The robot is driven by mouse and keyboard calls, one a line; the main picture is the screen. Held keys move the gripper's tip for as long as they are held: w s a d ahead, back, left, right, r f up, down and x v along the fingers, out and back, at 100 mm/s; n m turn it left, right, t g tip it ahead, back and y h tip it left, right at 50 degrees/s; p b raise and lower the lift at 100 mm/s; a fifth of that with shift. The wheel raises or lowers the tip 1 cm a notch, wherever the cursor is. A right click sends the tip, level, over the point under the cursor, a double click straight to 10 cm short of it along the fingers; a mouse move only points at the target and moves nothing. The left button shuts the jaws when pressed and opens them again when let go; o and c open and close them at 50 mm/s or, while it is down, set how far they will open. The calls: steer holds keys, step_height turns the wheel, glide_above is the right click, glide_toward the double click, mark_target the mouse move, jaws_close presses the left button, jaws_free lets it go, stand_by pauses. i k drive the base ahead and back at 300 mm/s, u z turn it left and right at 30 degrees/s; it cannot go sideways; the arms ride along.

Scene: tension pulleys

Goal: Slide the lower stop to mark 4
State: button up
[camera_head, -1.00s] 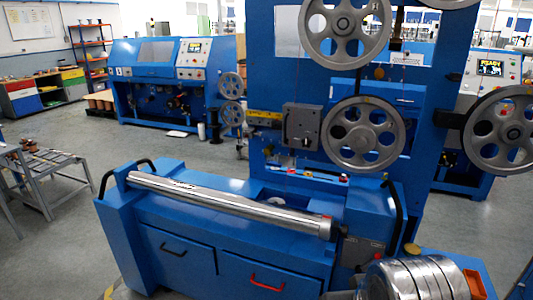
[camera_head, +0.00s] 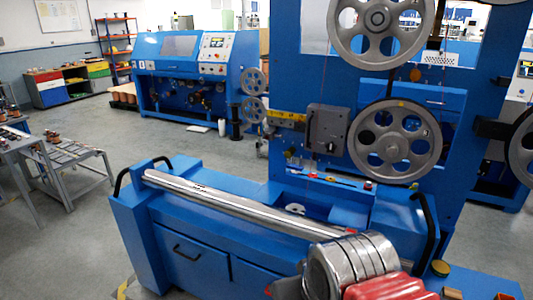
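The blue pulley machine stands at the right. Its yellow scale (camera_head: 287,117) runs sideways to a grey block (camera_head: 328,128) with a dark knob. Marks on the scale are too small to read. I cannot tell which part is the lower stop. Two spoked grey pulleys, an upper one (camera_head: 377,17) and a lower one (camera_head: 394,141), sit right of the grey block. A ribbed metal cylinder (camera_head: 350,262) with a red part (camera_head: 390,288) stands in the lower right foreground. The fingers of my gripper are not in view.
A blue cabinet (camera_head: 205,245) with a long metal roller (camera_head: 235,207) stands in front of the machine, with black handles at its ends. Another blue machine (camera_head: 175,75) stands behind left. A grey table (camera_head: 65,165) is at left. Grey floor (camera_head: 180,150) between them is open.

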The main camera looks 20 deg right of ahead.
mark_target(288, 154)
steer(key=u, duration=0.45)
steer(key=i, duration=1.05)
steer(key=z, duration=0.05)
